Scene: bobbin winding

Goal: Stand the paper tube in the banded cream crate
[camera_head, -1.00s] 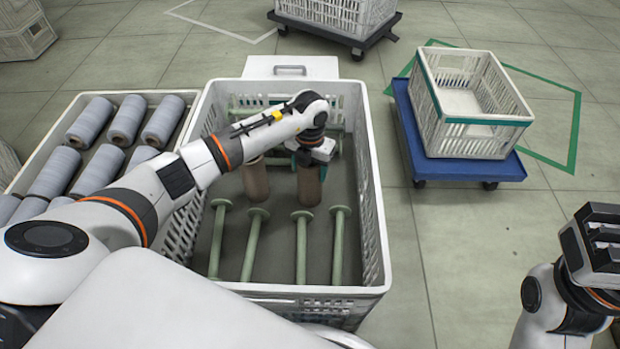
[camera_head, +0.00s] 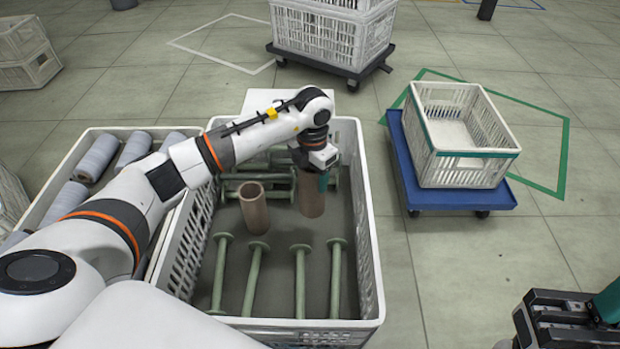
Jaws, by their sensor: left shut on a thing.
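The banded cream crate (camera_head: 463,170), with a teal band round its rim, stands empty at the right on a blue dolly. A brown paper tube (camera_head: 312,200) stands upright inside the large pale crate in front of me. My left gripper (camera_head: 321,180) reaches into that crate from above and is shut on the tube's upper part, hiding its top. A second brown paper tube (camera_head: 253,208) stands to the left, its open top showing. My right gripper (camera_head: 565,322) is at the lower right corner, partly cut off, away from both crates; its jaw opening is unclear.
The large pale crate (camera_head: 374,262) also holds several green flanged bobbins (camera_head: 255,275). At left is a bin of grey-blue yarn rolls (camera_head: 97,157). The blue dolly (camera_head: 410,165) sits on open floor. Another crate (camera_head: 325,32) stands on a dark dolly behind.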

